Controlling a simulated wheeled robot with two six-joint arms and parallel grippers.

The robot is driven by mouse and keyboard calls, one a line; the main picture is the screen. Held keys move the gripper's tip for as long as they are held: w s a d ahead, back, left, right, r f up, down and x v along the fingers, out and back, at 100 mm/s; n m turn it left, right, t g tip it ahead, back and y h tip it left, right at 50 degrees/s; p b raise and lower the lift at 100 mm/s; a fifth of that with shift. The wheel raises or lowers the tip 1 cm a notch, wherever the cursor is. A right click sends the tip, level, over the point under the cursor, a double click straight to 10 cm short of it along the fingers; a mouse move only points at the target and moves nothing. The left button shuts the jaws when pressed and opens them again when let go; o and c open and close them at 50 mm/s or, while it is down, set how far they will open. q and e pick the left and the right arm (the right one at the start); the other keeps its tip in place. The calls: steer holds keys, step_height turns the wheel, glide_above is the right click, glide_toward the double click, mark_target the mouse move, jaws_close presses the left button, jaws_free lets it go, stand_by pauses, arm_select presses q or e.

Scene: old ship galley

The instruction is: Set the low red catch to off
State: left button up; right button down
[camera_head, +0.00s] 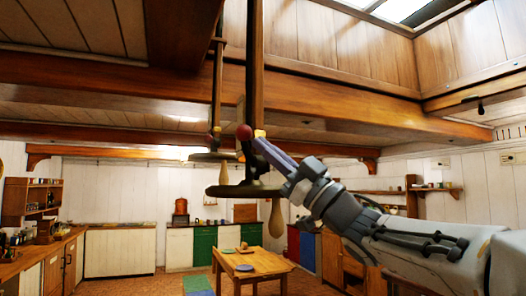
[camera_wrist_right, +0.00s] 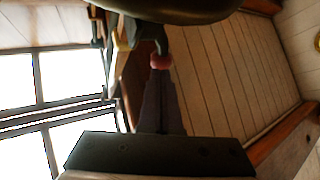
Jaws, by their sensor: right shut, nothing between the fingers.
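A small red ball knob (camera_head: 244,132), the red catch, sits on a dark hanging fixture with a wooden post (camera_head: 254,60) and a dark round plate (camera_head: 243,190). A yellow piece (camera_head: 260,133) is beside the knob. My right gripper (camera_head: 260,145) reaches in from the right, shut and empty, its fingertips close by the knob. In the right wrist view the red knob (camera_wrist_right: 160,62) shows just beyond the tips of the dark fingers (camera_wrist_right: 160,80). I cannot tell whether they touch. The catch's setting is not readable. My left gripper is not in view.
Wooden handles hang below the plates. A ceiling beam (camera_head: 350,110) crosses above. A wooden table (camera_head: 252,270) and counters (camera_head: 120,252) stand well below and beyond.

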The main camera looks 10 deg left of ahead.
steer(key=shift+s+d+r+b+v, duration=0.35)
steer(key=shift+b+v, duration=3.2)
steer(key=shift+v, duration=2.75)
steer(key=w+a+f+m+t+h, duration=0.1)
steer(key=w+f+m+t+h, duration=0.7)
steer(key=f+m+t+h, duration=0.25)
step_height(320, 180, down, 19)
steer(key=s+m+g+h, duration=0.1)
steer(key=m+g+h, duration=0.35)
steer(key=h, duration=0.25)
steer(key=s+d+f+g+h, duration=0.1)
steer(key=s+f+g+h, duration=0.15)
steer(key=s+f, duration=0.4)
steer(key=s+f+g+h, duration=0.1)
steer(key=s+f+g, duration=0.3)
steer(key=f, duration=0.5)
steer(key=s+d+f+n+g+h, duration=0.1)
steer(key=s+f+g, duration=0.3)
steer(key=s, duration=0.5)
steer(key=s+d+f+n+g+h, duration=0.1)
steer(key=s+d+f+g, duration=0.3)
steer(key=s, duration=0.6)
step_height(320, 180, down, 3)
steer(key=shift+r+n+h, duration=0.2)
steer(key=shift+n+h, duration=0.1)
steer(key=shift+n, duration=0.1)
